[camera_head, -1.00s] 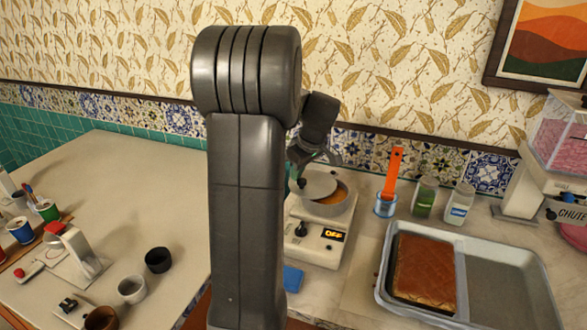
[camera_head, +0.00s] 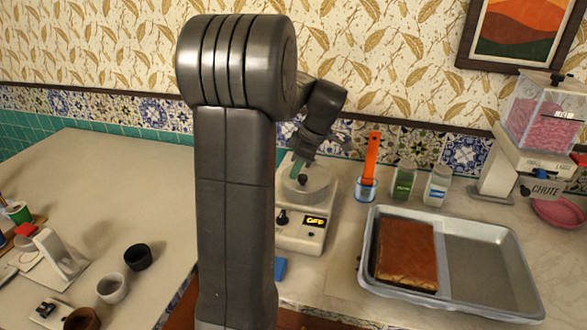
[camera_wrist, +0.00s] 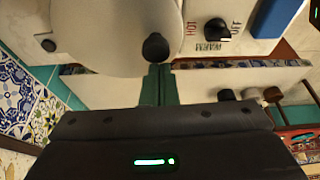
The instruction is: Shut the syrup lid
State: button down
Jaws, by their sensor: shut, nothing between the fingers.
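The syrup warmer (camera_head: 296,238) is a cream box with a dial and an orange-lit display. Its round grey lid (camera_head: 318,183) lies over the pot, and no orange syrup shows. The lid's dark knob (camera_head: 302,180) stands on top. My gripper (camera_head: 296,166) is shut and empty, with its green fingers pointing down close to the knob. In the wrist view the shut green fingertips (camera_wrist: 158,72) are just below the black knob (camera_wrist: 155,46) on the pale lid (camera_wrist: 105,35). I cannot tell whether they touch it.
A blue cup with an orange handle (camera_head: 370,160), two jars (camera_head: 403,180) and a metal tray (camera_head: 490,265) with a brown slab stand to the right. A pink-filled dispenser (camera_head: 545,125) is at far right. My arm hides the counter left of the warmer.

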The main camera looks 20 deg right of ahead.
dwell(0.4)
jog(key=shift+w+a+r, duration=0.1)
jog(key=shift+w+a, duration=0.2)
jog(key=shift+a, duration=0.15)
notch_tip(320, 180, up, 10)
jog(key=shift+s+d, duration=0.15)
jog(key=shift+d, duration=0.05)
jog(key=shift+f, duration=0.25)
jog(key=f, duration=0.9)
jog(key=shift+a+f, duration=0.3)
jog(key=shift+s+d, duration=0.15)
jog(key=shift+d, duration=0.4)
